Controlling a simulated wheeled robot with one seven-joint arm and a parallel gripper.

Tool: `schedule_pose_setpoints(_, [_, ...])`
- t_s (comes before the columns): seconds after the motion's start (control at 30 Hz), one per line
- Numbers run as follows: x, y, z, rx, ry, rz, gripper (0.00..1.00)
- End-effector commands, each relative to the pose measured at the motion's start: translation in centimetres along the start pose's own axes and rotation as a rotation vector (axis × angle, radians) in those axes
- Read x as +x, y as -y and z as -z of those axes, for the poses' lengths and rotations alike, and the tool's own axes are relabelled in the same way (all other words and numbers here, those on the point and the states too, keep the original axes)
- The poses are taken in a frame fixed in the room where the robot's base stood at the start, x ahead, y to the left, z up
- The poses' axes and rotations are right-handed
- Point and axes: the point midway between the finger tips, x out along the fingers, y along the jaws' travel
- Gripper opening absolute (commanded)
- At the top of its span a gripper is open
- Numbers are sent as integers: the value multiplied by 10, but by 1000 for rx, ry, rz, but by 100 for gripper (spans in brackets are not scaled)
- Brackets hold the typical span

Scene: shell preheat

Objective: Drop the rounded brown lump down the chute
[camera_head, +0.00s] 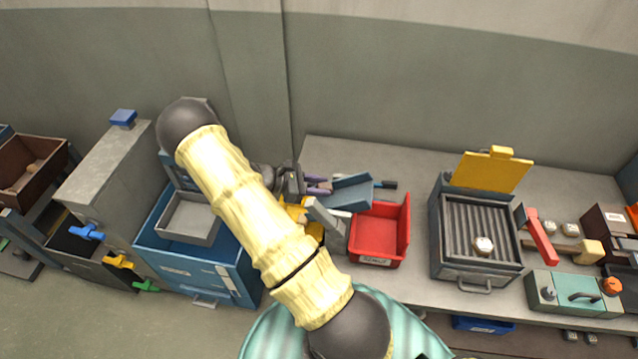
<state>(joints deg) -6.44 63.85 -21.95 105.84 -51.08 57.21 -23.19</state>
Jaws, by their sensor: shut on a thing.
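A small rounded brown lump (33,168) shows inside the dark brown open box (55,158) at the far left. I cannot tell if it is the only such lump. My gripper (291,182) shows only in part, as dark grey pieces behind my arm near the middle of the bench. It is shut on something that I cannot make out. No chute is plain to see; a blue sloped trough (352,194) lies right of my gripper, and a grey open tray (189,219) sits on a blue cabinet (193,266) at left.
A red bin (376,236) stands mid-bench. A ribbed grey grill box (476,267) with a raised yellow lid (490,171) holds a pale lump (483,246). A teal case (575,293) and a red-handled tool (541,237) are at right. A tall grey box (112,180) stands at left.

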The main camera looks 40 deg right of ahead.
Motion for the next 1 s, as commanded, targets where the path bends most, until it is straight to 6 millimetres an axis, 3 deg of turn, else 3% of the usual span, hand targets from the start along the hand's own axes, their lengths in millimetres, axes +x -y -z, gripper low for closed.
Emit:
schedule_pose_setpoints(0.1, [4,0,10,0,1,0,10])
schedule_pose_setpoints(0.47, [5,0,12,0,1,0,10])
schedule_pose_setpoints(0.5, [5,0,12,0,1,0,40])
schedule_pose_setpoints(0.6, [5,0,12,0,1,0,58])
schedule_pose_setpoints(1.0, [-1,-1,13,1,0,-2,58])
